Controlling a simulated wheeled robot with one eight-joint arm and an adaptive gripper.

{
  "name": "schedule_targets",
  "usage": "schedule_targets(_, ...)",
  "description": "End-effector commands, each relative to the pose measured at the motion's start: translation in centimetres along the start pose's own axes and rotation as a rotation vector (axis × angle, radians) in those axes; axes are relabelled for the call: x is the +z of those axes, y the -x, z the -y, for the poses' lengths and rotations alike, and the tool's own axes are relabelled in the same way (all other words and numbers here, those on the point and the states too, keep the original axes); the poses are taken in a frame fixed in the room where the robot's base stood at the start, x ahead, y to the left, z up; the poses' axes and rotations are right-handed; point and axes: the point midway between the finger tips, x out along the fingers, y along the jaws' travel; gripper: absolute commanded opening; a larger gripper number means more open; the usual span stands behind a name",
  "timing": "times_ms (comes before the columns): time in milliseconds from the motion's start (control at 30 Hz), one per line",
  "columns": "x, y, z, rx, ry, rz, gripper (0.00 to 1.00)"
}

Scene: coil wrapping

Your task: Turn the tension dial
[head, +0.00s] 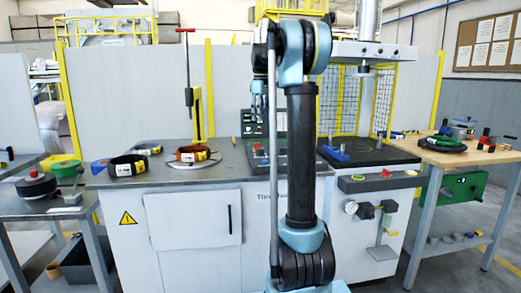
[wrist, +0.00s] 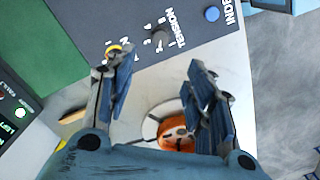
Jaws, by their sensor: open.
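The tension dial (wrist: 160,39) is a small dark grey knob on a grey panel (wrist: 80,18) in the wrist view, with white numbers around it and the word TENSION beside it. My gripper (wrist: 162,66) is open and empty, its two blue-grey fingers spread. The dial lies beyond the fingertips, between their lines, and nothing touches it. The left fingertip overlaps a yellow-ringed knob (wrist: 114,48) in the picture; I cannot tell whether they touch. In the head view my gripper (head: 258,108) hangs over the bench, partly hidden by my arm. The dial cannot be made out there.
A blue button (wrist: 211,14) sits beside the dial. An orange-copper coil (wrist: 178,137) shows below, between the fingers. On the bench (head: 165,180) lie a copper coil (head: 193,154) and a black coil (head: 128,166). A yellow mesh guard (head: 342,100) stands right of my arm.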

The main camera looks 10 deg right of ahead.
Motion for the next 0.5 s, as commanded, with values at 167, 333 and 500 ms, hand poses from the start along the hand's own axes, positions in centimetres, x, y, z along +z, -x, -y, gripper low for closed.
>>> schedule_targets(167,0.0,-3.1,0.0,0.0,0.0,0.0,0.49)
schedule_targets(333,0.0,-6.1,0.1,0.0,-0.001,0.0,0.49)
schedule_targets(500,0.0,-9.1,0.1,0.0,-0.001,0.0,0.49)
